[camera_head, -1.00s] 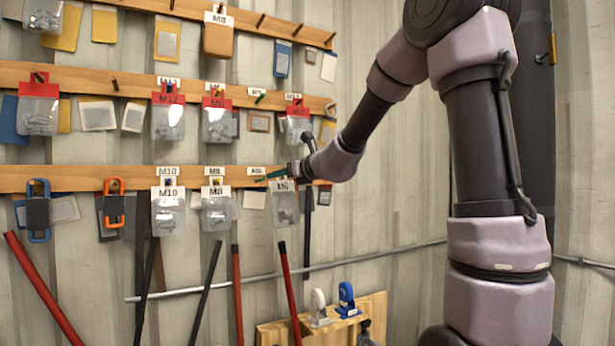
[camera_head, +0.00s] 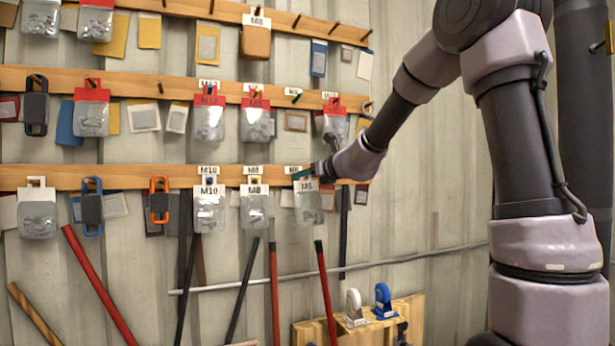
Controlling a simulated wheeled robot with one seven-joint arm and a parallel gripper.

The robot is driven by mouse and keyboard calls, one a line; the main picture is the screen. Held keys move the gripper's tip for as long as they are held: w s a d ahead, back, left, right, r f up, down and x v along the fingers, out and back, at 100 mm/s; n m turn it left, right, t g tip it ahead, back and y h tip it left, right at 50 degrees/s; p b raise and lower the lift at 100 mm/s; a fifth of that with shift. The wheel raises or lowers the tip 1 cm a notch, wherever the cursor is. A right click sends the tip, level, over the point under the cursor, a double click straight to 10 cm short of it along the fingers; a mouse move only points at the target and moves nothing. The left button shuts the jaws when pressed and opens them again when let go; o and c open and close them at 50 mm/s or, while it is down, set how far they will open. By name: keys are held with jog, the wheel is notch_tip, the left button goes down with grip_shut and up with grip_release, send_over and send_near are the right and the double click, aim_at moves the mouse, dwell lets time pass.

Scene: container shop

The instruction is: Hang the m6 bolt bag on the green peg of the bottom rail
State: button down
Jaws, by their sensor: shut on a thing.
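A clear bag (camera_head: 308,207) with a white header card (camera_head: 306,186), which appears to read M6, hangs upright in front of the bottom rail (camera_head: 110,177). The green peg (camera_head: 301,174) sticks out of this rail near its right part, just above the card. My gripper (camera_head: 317,171) is at the card's upper right, shut on the bag, with the wrist coming in from the right. The card's top is right at the peg. I cannot tell whether the peg passes through its hole; the fingertips are small and partly hidden.
An M8 bag (camera_head: 254,207) and an M10 bag (camera_head: 209,208) hang to the left on the same rail. A red-topped bag (camera_head: 333,122) hangs on the middle rail just above my wrist. Leaning rods stand below. The wall to the right is clear.

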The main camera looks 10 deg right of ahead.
jog(key=shift+w+a+f, duration=0.1)
jog(key=shift+w+a, duration=0.15)
jog(key=shift+w, duration=0.6)
jog(key=shift+w+a, duration=0.2)
jog(key=shift+w, duration=0.6)
jog(key=shift+w+a+f, duration=0.1)
jog(key=shift+w+a, duration=0.15)
jog(key=shift+w, duration=0.6)
jog(key=shift+w+a+f, duration=0.15)
jog(key=shift+w+a, duration=0.05)
jog(key=shift+w, duration=0.35)
